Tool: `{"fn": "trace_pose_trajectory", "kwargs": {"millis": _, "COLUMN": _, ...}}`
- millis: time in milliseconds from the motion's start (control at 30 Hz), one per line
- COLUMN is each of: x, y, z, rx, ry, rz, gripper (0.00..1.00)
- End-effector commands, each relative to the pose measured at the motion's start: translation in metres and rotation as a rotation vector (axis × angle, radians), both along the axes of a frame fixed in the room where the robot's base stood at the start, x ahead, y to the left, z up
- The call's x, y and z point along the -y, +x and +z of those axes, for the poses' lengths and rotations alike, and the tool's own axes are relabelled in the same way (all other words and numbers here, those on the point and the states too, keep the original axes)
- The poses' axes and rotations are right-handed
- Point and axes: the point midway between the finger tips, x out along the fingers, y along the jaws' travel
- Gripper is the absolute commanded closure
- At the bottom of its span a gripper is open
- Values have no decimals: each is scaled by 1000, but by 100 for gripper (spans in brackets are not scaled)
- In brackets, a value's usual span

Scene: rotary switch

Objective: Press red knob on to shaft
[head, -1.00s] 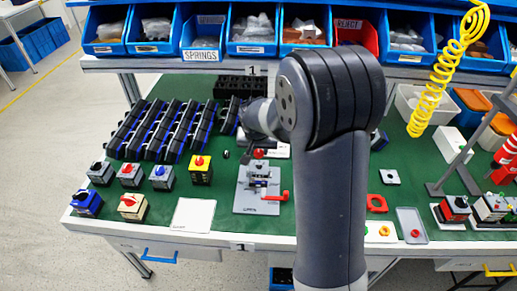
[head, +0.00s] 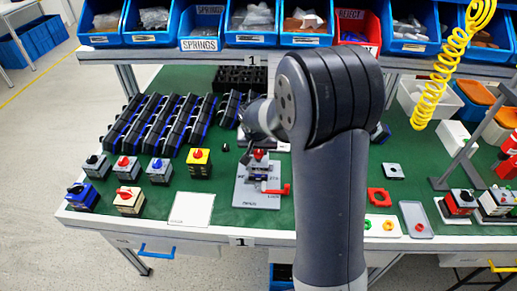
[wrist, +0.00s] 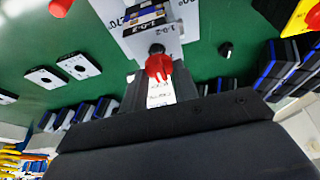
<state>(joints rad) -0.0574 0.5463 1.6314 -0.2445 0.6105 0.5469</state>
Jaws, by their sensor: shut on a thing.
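The red knob (wrist: 158,66) shows in the wrist view at the tip of my gripper (wrist: 158,80), which is shut on it. A dark round part, which looks like the shaft (wrist: 156,49), shows right beside the knob; I cannot tell whether the knob is seated on it. The switch body (wrist: 145,17), with blue and white parts, sits beyond on a grey fixture plate. In the head view the red knob (head: 260,154) shows above the fixture (head: 256,199), which has a red lever (head: 280,190). My arm hides most of the gripper there.
Several finished switches stand left, including a yellow one (head: 198,160). A white card (head: 191,209) lies front left of the fixture. A red square part (head: 379,197) and a tray (head: 415,219) lie right. Black switch racks (head: 165,122) and blue bins (head: 250,22) are behind.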

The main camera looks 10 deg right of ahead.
Motion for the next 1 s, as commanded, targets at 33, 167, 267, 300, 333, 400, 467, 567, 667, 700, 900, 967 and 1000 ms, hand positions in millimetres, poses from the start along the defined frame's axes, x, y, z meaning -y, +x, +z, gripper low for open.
{"fn": "trace_pose_trajectory", "kwargs": {"millis": 33, "x": 0, "y": 0, "z": -1, "rx": 0, "ry": 0, "rz": 0, "gripper": 92}}
{"fn": "trace_pose_trajectory", "kwargs": {"millis": 167, "x": 0, "y": 0, "z": -5, "rx": 0, "ry": 0, "rz": 0, "gripper": 92}}
{"fn": "trace_pose_trajectory", "kwargs": {"millis": 267, "x": 0, "y": 0, "z": -8, "rx": 0, "ry": 0, "rz": 0, "gripper": 92}}
{"fn": "trace_pose_trajectory", "kwargs": {"millis": 300, "x": 0, "y": 0, "z": -9, "rx": 0, "ry": 0, "rz": 0, "gripper": 92}}
{"fn": "trace_pose_trajectory", "kwargs": {"millis": 333, "x": 0, "y": 0, "z": -10, "rx": 0, "ry": 0, "rz": 0, "gripper": 92}}
{"fn": "trace_pose_trajectory", "kwargs": {"millis": 400, "x": 0, "y": 0, "z": -12, "rx": 0, "ry": 0, "rz": 0, "gripper": 92}}
{"fn": "trace_pose_trajectory", "kwargs": {"millis": 467, "x": 0, "y": 0, "z": -14, "rx": 0, "ry": 0, "rz": 0, "gripper": 92}}
{"fn": "trace_pose_trajectory", "kwargs": {"millis": 567, "x": 0, "y": 0, "z": -17, "rx": 0, "ry": 0, "rz": 0, "gripper": 92}}
{"fn": "trace_pose_trajectory", "kwargs": {"millis": 667, "x": 0, "y": 0, "z": -20, "rx": 0, "ry": 0, "rz": 0, "gripper": 92}}
{"fn": "trace_pose_trajectory", "kwargs": {"millis": 700, "x": 0, "y": 0, "z": -21, "rx": 0, "ry": 0, "rz": 0, "gripper": 92}}
{"fn": "trace_pose_trajectory", "kwargs": {"millis": 900, "x": 0, "y": 0, "z": -22, "rx": 0, "ry": 0, "rz": 0, "gripper": 92}}
{"fn": "trace_pose_trajectory", "kwargs": {"millis": 967, "x": 0, "y": 0, "z": -22, "rx": 0, "ry": 0, "rz": 0, "gripper": 92}}
{"fn": "trace_pose_trajectory", "kwargs": {"millis": 1000, "x": 0, "y": 0, "z": -22, "rx": 0, "ry": 0, "rz": 0, "gripper": 92}}
